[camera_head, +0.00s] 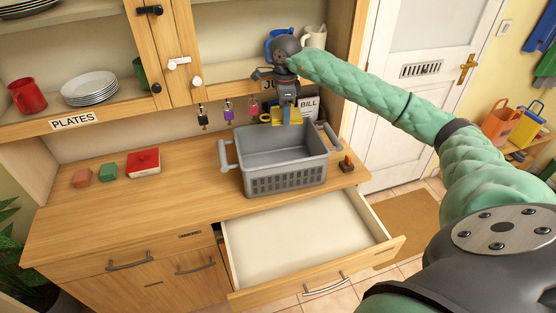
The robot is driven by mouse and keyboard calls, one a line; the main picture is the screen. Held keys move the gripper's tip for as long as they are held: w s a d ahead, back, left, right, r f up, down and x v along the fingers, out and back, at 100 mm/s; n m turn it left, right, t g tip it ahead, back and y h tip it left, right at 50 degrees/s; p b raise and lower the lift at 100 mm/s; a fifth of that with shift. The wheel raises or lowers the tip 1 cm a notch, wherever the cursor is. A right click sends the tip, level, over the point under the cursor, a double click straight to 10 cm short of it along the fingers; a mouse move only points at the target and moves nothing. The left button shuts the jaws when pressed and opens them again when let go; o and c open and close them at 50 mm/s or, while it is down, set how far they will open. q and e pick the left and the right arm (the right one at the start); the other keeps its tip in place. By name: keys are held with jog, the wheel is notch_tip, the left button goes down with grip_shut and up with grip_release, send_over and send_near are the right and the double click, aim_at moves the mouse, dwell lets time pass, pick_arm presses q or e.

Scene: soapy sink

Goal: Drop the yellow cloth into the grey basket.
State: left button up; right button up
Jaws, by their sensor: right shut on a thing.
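The grey basket (286,177) stands on the wooden counter, with handles at its sides. My right gripper (288,119) reaches in from the right and points down at the basket's back rim. It is shut on the yellow cloth (291,116), which shows as a small yellow patch around the fingertips. The cloth appears above or just behind the basket's back edge; I cannot tell exactly which. Part of the cloth is hidden by the gripper. My left gripper is not in view.
An open empty drawer (300,238) sticks out below the basket. A red box (143,162), a green block (108,171) and a pinkish block (82,177) lie on the counter at left. Keys (228,111) hang behind. A small dark-and-orange object (346,164) stands right of the basket.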

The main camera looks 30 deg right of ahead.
notch_tip(320, 180, down, 3)
jog(key=shift+w+f, duration=0.1)
jog(key=shift+f, duration=0.45)
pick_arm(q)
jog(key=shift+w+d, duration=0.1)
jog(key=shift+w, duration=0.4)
pick_arm(e)
jog(key=shift+f, duration=0.15)
jog(key=o, duration=1.2)
